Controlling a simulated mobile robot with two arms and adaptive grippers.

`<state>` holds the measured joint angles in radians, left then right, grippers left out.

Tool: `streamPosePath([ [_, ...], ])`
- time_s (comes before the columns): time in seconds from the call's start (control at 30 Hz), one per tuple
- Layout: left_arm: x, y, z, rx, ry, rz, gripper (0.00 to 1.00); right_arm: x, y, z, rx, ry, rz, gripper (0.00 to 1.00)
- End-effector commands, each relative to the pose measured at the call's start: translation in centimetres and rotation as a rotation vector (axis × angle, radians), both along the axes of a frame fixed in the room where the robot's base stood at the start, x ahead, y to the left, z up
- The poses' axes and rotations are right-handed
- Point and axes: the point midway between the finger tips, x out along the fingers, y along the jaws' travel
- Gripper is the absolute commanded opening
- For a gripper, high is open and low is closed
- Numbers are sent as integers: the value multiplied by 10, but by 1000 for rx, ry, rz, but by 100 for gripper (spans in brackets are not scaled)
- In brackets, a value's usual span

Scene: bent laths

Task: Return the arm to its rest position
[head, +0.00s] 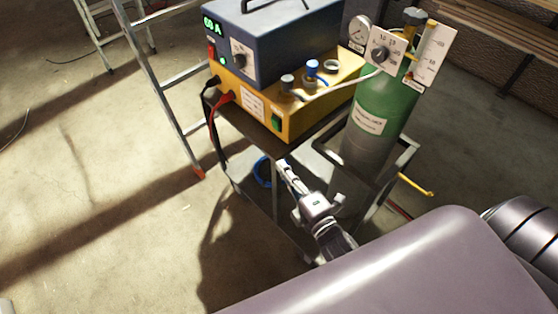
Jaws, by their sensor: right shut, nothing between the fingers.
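My right gripper (284,168) is in the middle of the head view, in front of the lower part of a dark metal cart (243,128). Its fingers point up and a little left in the picture. They are shut with nothing between them. The gripper appears close to the cart's front leg, but I cannot tell whether it touches it. My left gripper is not in view.
A yellow and blue welding machine (305,102) sits on the cart. A green gas cylinder (380,112) with a gauge stands beside it. A blue coil (262,172) hangs below. An aluminium ladder (160,85) stands left. Open concrete floor (80,200) lies at left.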

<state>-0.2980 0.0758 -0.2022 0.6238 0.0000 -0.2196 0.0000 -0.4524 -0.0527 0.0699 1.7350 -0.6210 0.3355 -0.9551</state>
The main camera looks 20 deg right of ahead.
Motion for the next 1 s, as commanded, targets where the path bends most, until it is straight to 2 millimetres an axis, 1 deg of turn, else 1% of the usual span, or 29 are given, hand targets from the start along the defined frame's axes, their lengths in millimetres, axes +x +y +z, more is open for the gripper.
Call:
streamPosePath([
  [0.5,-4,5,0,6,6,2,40,0,0,0,1,-1,0,0],
  [0.57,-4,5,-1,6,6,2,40,0,0,-3,8,8,-1,0],
  [0.63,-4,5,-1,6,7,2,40,-2,1,-17,41,39,-4,0],
  [0.67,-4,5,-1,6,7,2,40,-3,1,-28,64,63,-7,0],
  [0.77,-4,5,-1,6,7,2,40,-12,4,-80,184,186,-30,0],
  [0.8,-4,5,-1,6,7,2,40,-19,6,-107,245,251,-47,0],
  [0.87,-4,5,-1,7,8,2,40,-34,8,-151,343,357,-81,0],
  [0.9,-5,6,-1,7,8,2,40,-46,10,-180,406,430,-109,0],
  [0.97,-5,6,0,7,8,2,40,-67,11,-221,495,535,-157,0],
  [1.0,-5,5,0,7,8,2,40,-84,11,-247,552,604,-194,0],
])
